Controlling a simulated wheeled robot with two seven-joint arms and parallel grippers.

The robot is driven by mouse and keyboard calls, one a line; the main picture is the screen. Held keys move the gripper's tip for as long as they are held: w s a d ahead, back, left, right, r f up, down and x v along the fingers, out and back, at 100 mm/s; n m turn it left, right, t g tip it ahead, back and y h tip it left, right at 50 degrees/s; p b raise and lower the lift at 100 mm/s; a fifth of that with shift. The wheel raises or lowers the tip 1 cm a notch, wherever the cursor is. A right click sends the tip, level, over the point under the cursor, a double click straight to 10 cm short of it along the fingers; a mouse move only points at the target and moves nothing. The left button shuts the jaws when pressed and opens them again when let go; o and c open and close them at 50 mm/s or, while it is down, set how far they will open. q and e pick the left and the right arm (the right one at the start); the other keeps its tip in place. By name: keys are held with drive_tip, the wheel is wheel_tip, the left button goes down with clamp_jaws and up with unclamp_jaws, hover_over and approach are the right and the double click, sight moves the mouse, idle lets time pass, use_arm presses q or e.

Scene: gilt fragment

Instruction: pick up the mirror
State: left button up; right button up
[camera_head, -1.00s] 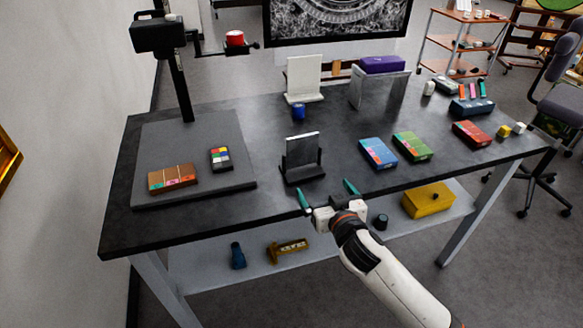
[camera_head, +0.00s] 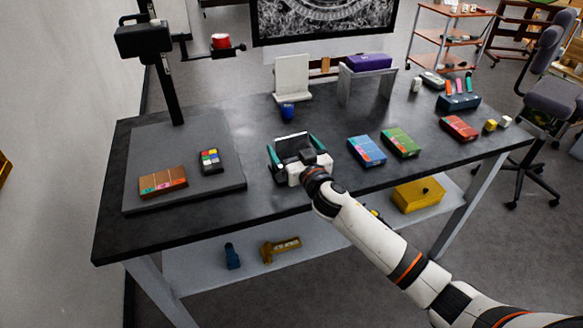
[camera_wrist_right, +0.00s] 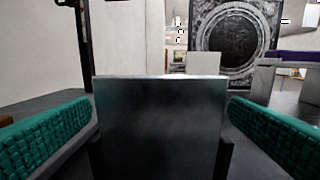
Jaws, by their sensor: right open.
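The mirror (camera_head: 292,141) is a small upright panel in a dark stand near the front edge of the dark table. In the right wrist view the mirror (camera_wrist_right: 160,125) shows as a dark rectangular panel with a pale top edge, filling the middle. My right gripper (camera_head: 291,148) is open, with its green fingers on either side of the mirror. In the right wrist view the fingers of the gripper (camera_wrist_right: 160,106) stand apart from the panel, with a gap on each side. The gripper body hides the lower part of the stand. My left gripper is not in view.
A blue box (camera_head: 367,150) and a green box (camera_head: 401,142) lie to the right. A blue cup (camera_head: 288,112) and a white upright panel (camera_head: 292,77) stand behind. A grey board (camera_head: 220,178) with small boxes lies to the left. Bare tabletop separates these.

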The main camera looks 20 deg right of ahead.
drive_tip(key=w, duration=0.3)
drive_tip(key=shift+w+a+f, duration=0.2)
drive_tip(key=shift+w+f, duration=0.05)
drive_tip(key=shift+w, duration=0.05)
drive_tip(key=shift+r, duration=0.1)
drive_tip(key=c, duration=1.7)
